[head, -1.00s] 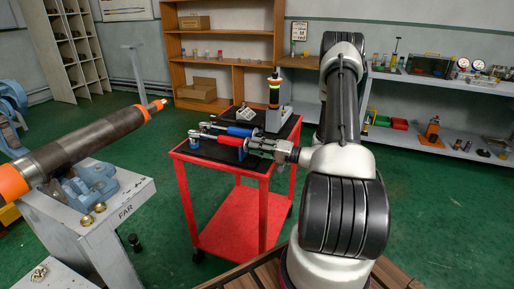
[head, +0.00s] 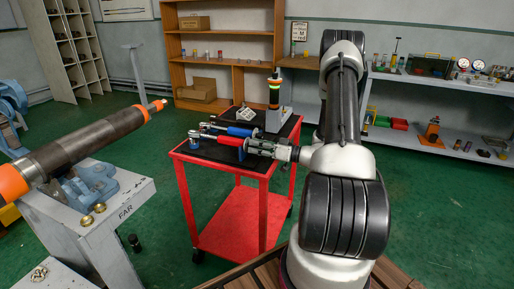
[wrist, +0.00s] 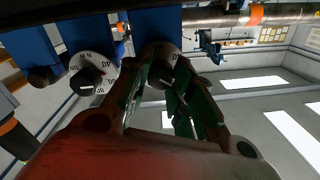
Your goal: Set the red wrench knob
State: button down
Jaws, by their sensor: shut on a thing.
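The red wrench (head: 227,154) lies on the black top of the red cart, its far end to the left and its knob end toward my arm. My gripper (head: 262,148) is at that near end, in line with the wrench.
A blue wrench (head: 240,131) lies beside the red one. Its likely dial (wrist: 90,72), with a black knob, is left in the wrist view. A pipe (head: 90,140) rests in a vise at left.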

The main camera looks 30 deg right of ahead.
jog(key=shift+n, duration=0.5)
jog(key=c, duration=1.2)
grip_release()
jog(key=v, duration=1.2)
